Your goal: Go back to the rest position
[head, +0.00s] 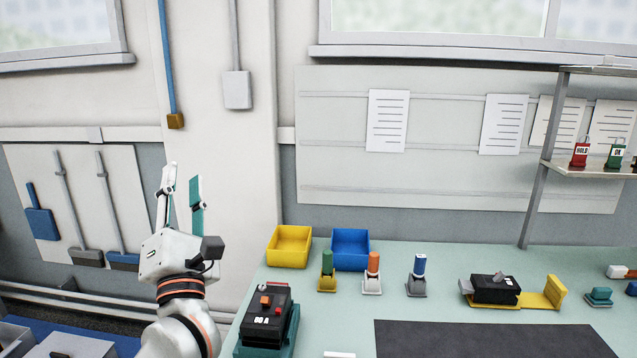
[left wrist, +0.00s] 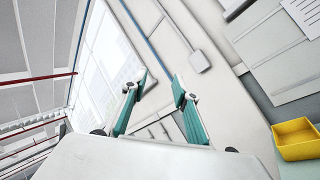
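My left gripper (head: 182,192) is raised in front of the wall, left of the workbench, with its fingers pointing up. The two teal-padded fingers are apart with nothing between them. My right gripper shows in neither view.
The workbench (head: 340,290) holds a black breaker (head: 265,316) on a teal base nearest my left arm. Behind it are a yellow bin (head: 289,246) and a blue bin (head: 350,249). Another breaker (head: 494,289) sits on a yellow base. A dark mat (head: 490,340) lies bare in front.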

